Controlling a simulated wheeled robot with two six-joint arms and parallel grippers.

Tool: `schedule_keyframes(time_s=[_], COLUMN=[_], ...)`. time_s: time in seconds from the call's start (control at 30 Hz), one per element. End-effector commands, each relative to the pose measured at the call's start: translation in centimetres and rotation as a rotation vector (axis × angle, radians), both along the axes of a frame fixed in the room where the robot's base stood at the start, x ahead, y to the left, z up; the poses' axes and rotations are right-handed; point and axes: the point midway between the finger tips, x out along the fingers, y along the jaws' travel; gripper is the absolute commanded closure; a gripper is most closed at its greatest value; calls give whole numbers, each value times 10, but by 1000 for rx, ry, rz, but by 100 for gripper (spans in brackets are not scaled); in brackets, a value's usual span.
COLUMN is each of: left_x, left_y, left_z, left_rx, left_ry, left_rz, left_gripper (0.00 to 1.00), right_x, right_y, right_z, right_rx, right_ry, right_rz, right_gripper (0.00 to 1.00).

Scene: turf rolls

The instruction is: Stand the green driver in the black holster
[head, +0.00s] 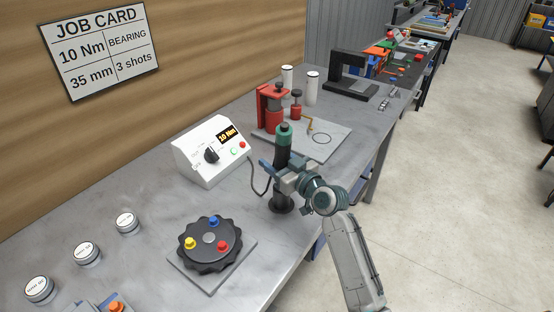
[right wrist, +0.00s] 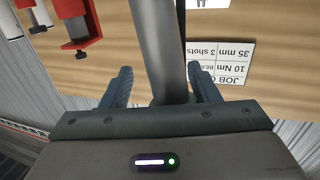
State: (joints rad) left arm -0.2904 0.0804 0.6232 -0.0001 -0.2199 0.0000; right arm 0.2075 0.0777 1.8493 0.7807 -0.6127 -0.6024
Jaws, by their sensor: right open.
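The green driver (head: 283,141) has a green top and a dark body. It stands upright in line with the black holster (head: 281,205), which has a round foot on the bench near its right edge. My right gripper (head: 276,172) is open, level, with its fingers around the driver's lower part. It hides where driver and holster meet, so I cannot tell how deep the driver sits. In the right wrist view a grey cylindrical shaft (right wrist: 160,45) passes between the spread fingers (right wrist: 163,88), with a gap on the left side. My left gripper is not in view.
A white controller box (head: 211,152) reading 10 Nm stands left of the driver, with a cable. A black knobbed disc (head: 209,240) on a plate lies in front. A red press (head: 269,105) on a grey plate stands behind. Round white-topped canisters (head: 87,252) line the left.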

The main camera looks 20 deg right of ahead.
Motion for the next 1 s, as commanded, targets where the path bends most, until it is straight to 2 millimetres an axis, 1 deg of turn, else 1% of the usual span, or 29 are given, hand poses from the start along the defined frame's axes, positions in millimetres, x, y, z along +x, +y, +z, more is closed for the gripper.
schedule_keyframes(time_s=[0.27,0.37,0.47,0.57,0.8,0.9,1.0], left_x=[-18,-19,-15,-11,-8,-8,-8], left_y=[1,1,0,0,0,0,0], left_z=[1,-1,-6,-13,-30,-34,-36], left_rx=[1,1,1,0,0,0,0], left_ry=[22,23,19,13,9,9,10], left_rz=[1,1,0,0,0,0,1], left_gripper=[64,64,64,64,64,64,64], right_x=[0,-2,-10,-27,-76,-91,-101], right_y=[0,-1,-5,-12,-33,-39,-44], right_z=[3,3,2,0,1,2,3], right_rx=[1,0,-3,-4,-6,-5,-4], right_ry=[-4,-4,-7,-7,-6,-6,-6], right_rz=[0,-1,-1,0,0,0,-1], right_gripper=[45,45,45,45,45,45,45])
